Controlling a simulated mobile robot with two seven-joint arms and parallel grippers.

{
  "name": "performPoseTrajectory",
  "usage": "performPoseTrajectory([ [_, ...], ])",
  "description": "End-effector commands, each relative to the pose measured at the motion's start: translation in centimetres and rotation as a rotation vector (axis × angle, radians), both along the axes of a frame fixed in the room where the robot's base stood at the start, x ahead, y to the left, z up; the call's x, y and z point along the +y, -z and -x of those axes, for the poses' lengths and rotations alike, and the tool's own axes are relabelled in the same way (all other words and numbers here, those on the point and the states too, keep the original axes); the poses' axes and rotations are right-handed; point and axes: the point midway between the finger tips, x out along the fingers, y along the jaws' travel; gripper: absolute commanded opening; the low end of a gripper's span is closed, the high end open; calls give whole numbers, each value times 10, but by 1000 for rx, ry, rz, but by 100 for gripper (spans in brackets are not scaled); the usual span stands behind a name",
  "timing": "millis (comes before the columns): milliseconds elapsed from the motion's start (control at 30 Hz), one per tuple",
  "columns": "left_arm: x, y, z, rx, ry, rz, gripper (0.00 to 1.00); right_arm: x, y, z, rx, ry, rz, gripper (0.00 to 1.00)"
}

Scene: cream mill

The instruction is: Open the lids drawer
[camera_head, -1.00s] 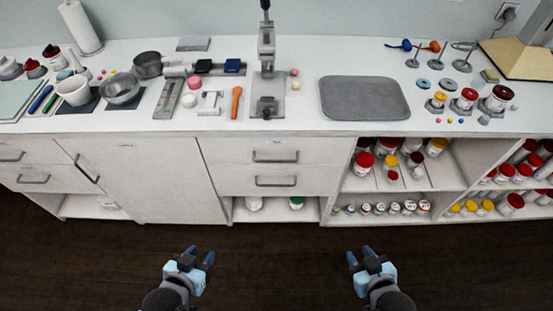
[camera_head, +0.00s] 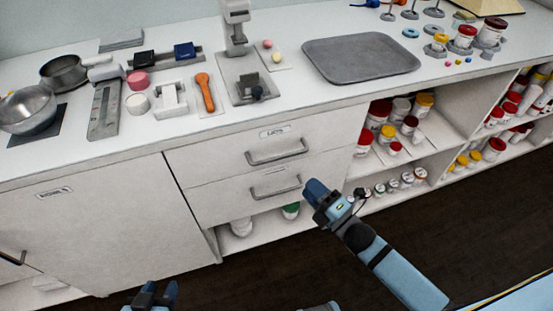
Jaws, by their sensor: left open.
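Two white drawers sit under the counter, one above the other, both shut. The upper drawer (camera_head: 215,160) has a grey bar handle (camera_head: 277,152) and a small label (camera_head: 272,133) that is too small to read surely. The lower drawer (camera_head: 222,203) has a similar handle (camera_head: 275,188). I cannot tell by print which is the lids drawer. My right gripper (camera_head: 318,196) is just right of the lower handle in the picture and appears apart from it; its finger gap is unclear. My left gripper (camera_head: 152,293) is open and empty low at the bottom edge, away from the drawers.
A cabinet door (camera_head: 100,230) is left of the drawers. An open shelf (camera_head: 445,125) with several jars is to the right. Jars also stand in the open bay under the drawers. The countertop (camera_head: 290,97) holds a press, a grey tray (camera_head: 360,57) and tools. Dark floor lies in front.

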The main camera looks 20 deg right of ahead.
Motion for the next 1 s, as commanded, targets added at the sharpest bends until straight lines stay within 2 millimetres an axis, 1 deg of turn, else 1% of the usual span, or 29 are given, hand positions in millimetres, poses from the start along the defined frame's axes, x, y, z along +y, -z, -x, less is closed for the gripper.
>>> performPoseTrajectory([
  [300, -2, 3, 0, -3, 0, 7, 43, 28, -13, -60, -1, 0, -4, 36],
  [500, -1, 5, -1, -6, -1, 7, 43, 43, -19, -92, 1, 0, -4, 36],
  [600, 0, 4, -2, -8, -1, 7, 43, 47, -20, -102, 3, 0, -4, 36],
  [700, 0, 4, -2, -10, -1, 8, 43, 51, -22, -108, 3, 0, -3, 36],
  [1000, 0, 3, -2, -11, -1, 8, 43, 52, -23, -111, 3, 0, -3, 36],
])
